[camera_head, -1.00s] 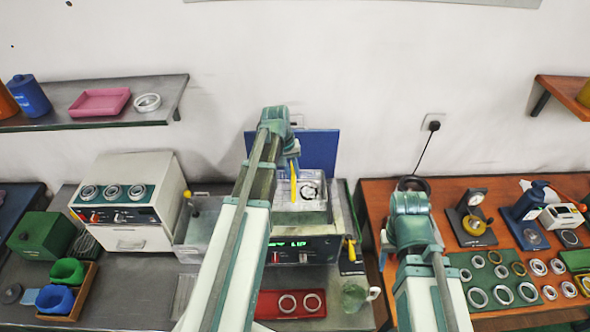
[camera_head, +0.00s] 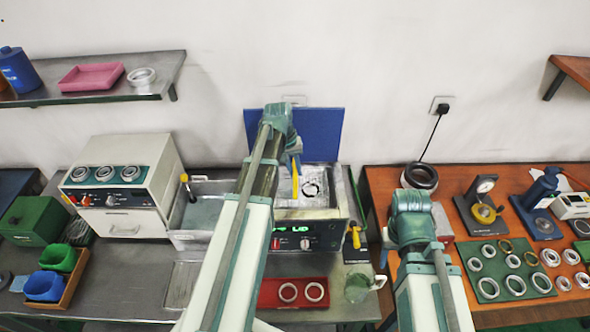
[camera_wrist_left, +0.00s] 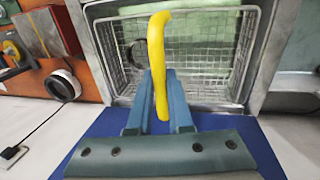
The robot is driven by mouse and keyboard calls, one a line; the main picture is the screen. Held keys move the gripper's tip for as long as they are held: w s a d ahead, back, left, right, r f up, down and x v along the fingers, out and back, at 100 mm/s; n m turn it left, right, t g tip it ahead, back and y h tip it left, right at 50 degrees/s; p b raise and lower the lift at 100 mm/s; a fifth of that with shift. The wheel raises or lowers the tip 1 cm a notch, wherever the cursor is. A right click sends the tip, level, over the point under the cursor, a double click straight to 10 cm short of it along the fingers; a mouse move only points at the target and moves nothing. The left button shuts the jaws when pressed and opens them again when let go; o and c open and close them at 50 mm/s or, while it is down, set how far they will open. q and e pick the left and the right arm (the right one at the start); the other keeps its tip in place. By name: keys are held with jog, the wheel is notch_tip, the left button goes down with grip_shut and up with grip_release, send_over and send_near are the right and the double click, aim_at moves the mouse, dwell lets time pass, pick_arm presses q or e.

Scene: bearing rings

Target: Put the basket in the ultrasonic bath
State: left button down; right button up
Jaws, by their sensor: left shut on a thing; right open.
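The wire basket (camera_head: 308,190) is at the opening of the ultrasonic bath (camera_head: 330,240), with a dark-rimmed ring visible in it. In the left wrist view, the basket (camera_wrist_left: 215,52) lies between the metal walls of the bath (camera_wrist_left: 275,60), with greenish water beyond. I cannot tell whether it touches the bottom. My left gripper (camera_head: 294,163) is shut on the basket's upright yellow handle (camera_wrist_left: 157,40); its fingers (camera_wrist_left: 159,88) sit either side of the handle. My right gripper (camera_head: 386,243) is open at the right of the bath, mostly hidden by its own wrist.
The raised blue lid (camera_head: 325,130) stands behind the bath. A tank (camera_head: 205,212) adjoins it on the left. In front lies a red tray (camera_head: 270,298) with two rings, beside a glass mug (camera_head: 357,288). The orange bench (camera_head: 455,240) on the right carries rings and gauges.

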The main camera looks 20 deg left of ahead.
pick_arm(q)
jog(key=shift+s+a+f+b+x, duration=0.15)
jog(key=shift+a+b+x, duration=0.15)
jog(key=shift+b+x, duration=1.35)
jog(key=shift+s+a+b+x, duration=0.15)
jog(key=shift+a+b+x, duration=0.2)
jog(key=shift+b+x, duration=1.25)
jog(key=shift+s+a+f+b+x, duration=0.15)
jog(key=shift+a+b+x, duration=0.15)
jog(key=shift+b+x, duration=1.35)
jog(key=shift+w+d+f, duration=0.1)
jog(key=shift+f, duration=0.1)
jog(key=c, duration=0.8)
grip_release()
jog(key=shift+o, duration=0.2)
jog(key=p+v, duration=0.3)
jog(key=d+p+v, duration=0.1)
jog(key=p+v, duration=0.3)
jog(key=w+d+p+v, duration=0.1)
jog(key=p+v, duration=0.3)
jog(key=shift+r, duration=0.2)
